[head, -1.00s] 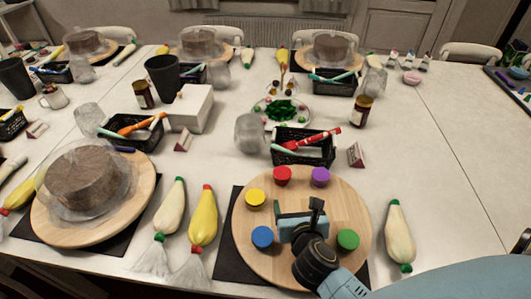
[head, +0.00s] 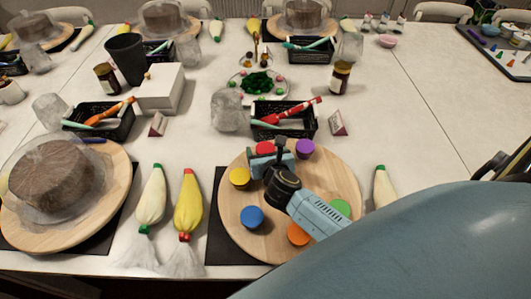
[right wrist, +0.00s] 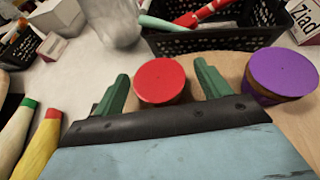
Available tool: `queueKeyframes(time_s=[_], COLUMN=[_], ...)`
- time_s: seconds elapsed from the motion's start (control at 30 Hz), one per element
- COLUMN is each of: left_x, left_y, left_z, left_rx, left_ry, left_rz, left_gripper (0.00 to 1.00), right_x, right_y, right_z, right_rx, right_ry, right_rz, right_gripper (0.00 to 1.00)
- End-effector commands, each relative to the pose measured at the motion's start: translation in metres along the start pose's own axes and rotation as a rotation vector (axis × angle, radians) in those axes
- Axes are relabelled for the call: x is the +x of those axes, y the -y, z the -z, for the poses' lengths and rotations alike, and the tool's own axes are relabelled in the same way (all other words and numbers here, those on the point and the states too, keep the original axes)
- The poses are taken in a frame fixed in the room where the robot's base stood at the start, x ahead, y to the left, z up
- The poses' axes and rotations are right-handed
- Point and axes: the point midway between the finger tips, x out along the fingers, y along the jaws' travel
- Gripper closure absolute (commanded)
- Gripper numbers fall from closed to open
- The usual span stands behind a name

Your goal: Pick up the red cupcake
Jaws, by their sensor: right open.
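The red cupcake (head: 265,147) stands near the far edge of the round wooden turntable (head: 238,212). In the right wrist view, the red cupcake (right wrist: 160,80) shows between the two green fingers. My right gripper (head: 267,156) is open, reaching over the turntable from the near right, with its fingers at the cupcake's sides. It also shows open in the right wrist view (right wrist: 161,86). I cannot tell whether the fingers touch the cupcake. My left gripper is out of view.
Purple (head: 305,148), yellow (head: 239,177), blue (head: 252,217), orange (head: 298,235) and green (head: 340,208) cupcakes stand around the turntable. A black basket (head: 300,127) stands just behind it. White (head: 150,197) and yellow (head: 188,202) piping bags lie to its left.

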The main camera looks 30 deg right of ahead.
Motion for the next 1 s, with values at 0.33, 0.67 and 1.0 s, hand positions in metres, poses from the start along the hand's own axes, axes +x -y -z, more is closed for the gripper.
queueKeyframes(time_s=[0.33, 0.67, 1.0], left_x=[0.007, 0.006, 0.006], left_y=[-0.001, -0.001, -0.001], left_z=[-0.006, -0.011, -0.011], left_rx=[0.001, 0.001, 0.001], left_ry=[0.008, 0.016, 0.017], left_rz=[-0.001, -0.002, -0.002], left_gripper=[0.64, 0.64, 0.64], right_x=[0.028, 0.027, 0.027], right_y=[0.000, 0.000, 0.000], right_z=[0.000, 0.000, 0.000], right_rx=[-0.001, -0.001, -0.001], right_ry=[0.000, 0.000, 0.000], right_rz=[0.000, 0.000, 0.000], right_gripper=[0.25, 0.52, 0.73])
